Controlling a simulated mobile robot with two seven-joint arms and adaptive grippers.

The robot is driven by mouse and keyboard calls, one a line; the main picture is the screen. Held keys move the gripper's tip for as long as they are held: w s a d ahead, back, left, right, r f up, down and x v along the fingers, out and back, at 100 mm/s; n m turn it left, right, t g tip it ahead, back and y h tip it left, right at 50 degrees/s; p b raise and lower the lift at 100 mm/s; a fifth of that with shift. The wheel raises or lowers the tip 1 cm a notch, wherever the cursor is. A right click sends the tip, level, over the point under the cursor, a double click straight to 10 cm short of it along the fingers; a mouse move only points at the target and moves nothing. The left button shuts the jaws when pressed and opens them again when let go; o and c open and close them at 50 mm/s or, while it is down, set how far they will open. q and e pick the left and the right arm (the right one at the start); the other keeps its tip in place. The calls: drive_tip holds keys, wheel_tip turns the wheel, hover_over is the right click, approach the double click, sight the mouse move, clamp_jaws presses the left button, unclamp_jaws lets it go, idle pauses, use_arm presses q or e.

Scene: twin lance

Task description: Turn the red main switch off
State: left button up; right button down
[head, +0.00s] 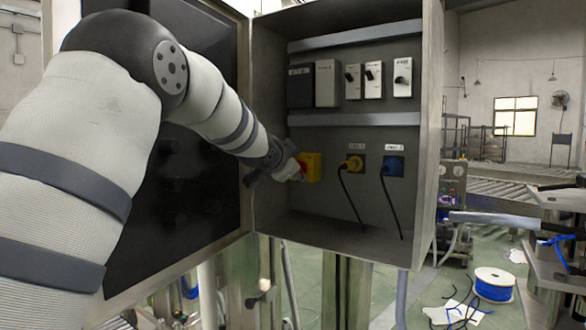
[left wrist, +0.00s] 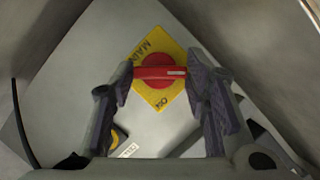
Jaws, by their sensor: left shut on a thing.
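The red main switch (left wrist: 160,73) is a round knob with a bar handle on a yellow plate (left wrist: 152,45) marked MAIN. In the left wrist view the bar lies level between my fingers, diagonal to the plate's edges. My left gripper (left wrist: 160,82) is shut on the ends of this bar. In the head view my left gripper (head: 287,172) reaches into the open grey cabinet (head: 430,130) from the left. The yellow plate (head: 312,167) shows just right of it, and the red handle is mostly hidden. My right gripper is in neither view.
Right of the switch, a yellow plug (head: 354,163) and a blue plug (head: 394,165) have hanging black cables. Several breakers and modules (head: 365,80) sit on the upper rail. The dark open door (head: 180,200) and cabinet walls bound the space around my left arm.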

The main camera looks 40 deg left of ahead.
use_arm(q)
drive_tip(key=shift+r, duration=0.3)
drive_tip(key=o, duration=1.2)
drive_tip(key=shift+w, duration=0.1)
drive_tip(key=shift+f, duration=0.15)
wheel_tip(320, 180, up, 10)
